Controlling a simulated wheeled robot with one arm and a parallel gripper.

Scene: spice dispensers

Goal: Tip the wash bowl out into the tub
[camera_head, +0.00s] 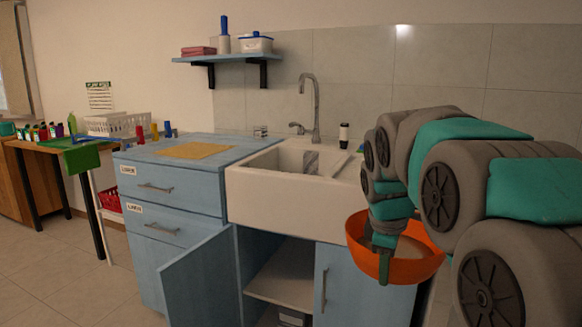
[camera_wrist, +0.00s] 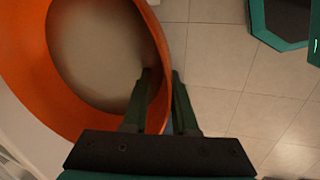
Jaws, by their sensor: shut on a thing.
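The wash bowl (camera_head: 410,270) is a round orange bowl at the right of the head view, in front of the blue cabinet. My gripper (camera_head: 385,262) is shut on its near rim and holds it in the air. In the wrist view, the bowl (camera_wrist: 30,75) fills the upper left, with my fingers (camera_wrist: 160,95) on either side of its wall. Greyish-brown content (camera_wrist: 105,50) shows inside the bowl. I see no other tub-like vessel, and cannot tell if this is the tub.
A metal faucet (camera_head: 315,105) rises behind the basin. A blue cabinet door (camera_head: 200,280) stands open below. A yellow cloth (camera_head: 195,150) lies on the left counter. Bare tiled floor (camera_wrist: 215,55) shows beside the bowl. A shelf (camera_head: 228,58) hangs on the wall.

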